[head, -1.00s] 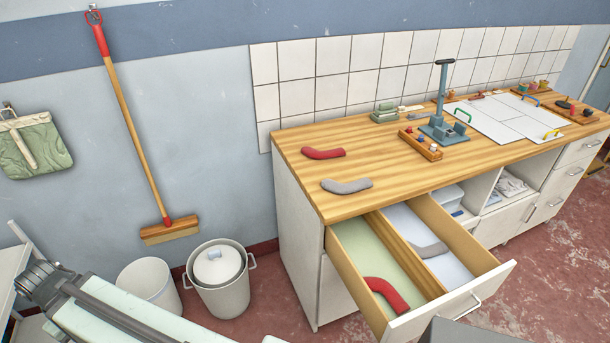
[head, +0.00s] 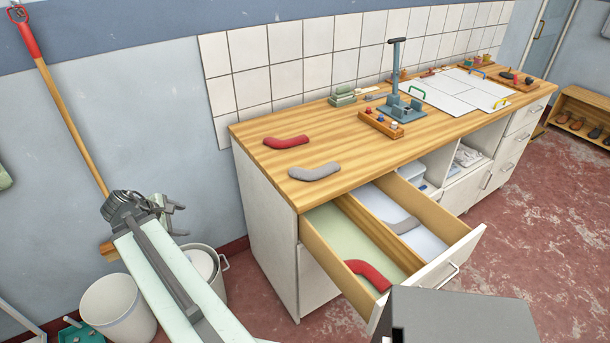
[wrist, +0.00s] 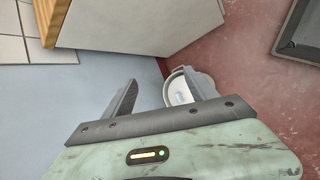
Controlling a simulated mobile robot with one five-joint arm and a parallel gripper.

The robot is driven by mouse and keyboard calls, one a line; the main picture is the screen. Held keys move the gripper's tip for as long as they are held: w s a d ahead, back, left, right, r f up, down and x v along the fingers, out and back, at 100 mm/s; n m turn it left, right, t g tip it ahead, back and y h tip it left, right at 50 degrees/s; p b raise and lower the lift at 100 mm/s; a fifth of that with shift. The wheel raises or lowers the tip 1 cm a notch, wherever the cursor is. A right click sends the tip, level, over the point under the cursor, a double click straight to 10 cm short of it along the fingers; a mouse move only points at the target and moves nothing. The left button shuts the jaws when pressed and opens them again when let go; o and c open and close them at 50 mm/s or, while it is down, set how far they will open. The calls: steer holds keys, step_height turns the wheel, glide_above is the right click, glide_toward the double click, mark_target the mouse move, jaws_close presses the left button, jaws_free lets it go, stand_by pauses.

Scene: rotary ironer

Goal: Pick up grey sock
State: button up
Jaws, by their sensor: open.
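A grey sock (head: 315,172) lies on the wooden countertop (head: 345,150) near its left front edge, in the head view. A second grey sock (head: 401,225) lies in the right compartment of the open drawer, partly hidden by the divider. My gripper (head: 165,208) is left of the counter in the head view, apart from both socks. In the wrist view my gripper (wrist: 153,95) is open with nothing between its fingers. No sock shows in the wrist view.
A red sock (head: 286,141) lies behind the grey one on the counter. Another red sock (head: 368,273) is in the open drawer (head: 436,275), which juts out in front. A white bin (head: 118,308) and a lidded pot (head: 222,268) stand left. A blue-grey press (head: 402,108) stands on the counter.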

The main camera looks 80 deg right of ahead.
steer(key=s+d+r+n+g+h+b, duration=0.1)
steer(key=s+d+r+n+g+h, duration=0.2)
steer(key=s+d, duration=1.4)
steer(key=n+g+b, duration=0.1)
steer(key=n+g, duration=0.1)
steer(key=g, duration=0.2)
glide_toward(323, 169)
steer(key=shift+x, duration=1.05)
steer(key=shift+b+x, duration=0.45)
steer(key=shift+x, duration=0.55)
steer(key=b+x, duration=0.2)
steer(key=x, duration=0.4)
steer(key=shift+w, duration=0.15)
steer(key=shift+c, duration=0.7)
steer(key=shift+a, duration=0.1)
steer(key=c, duration=1.3)
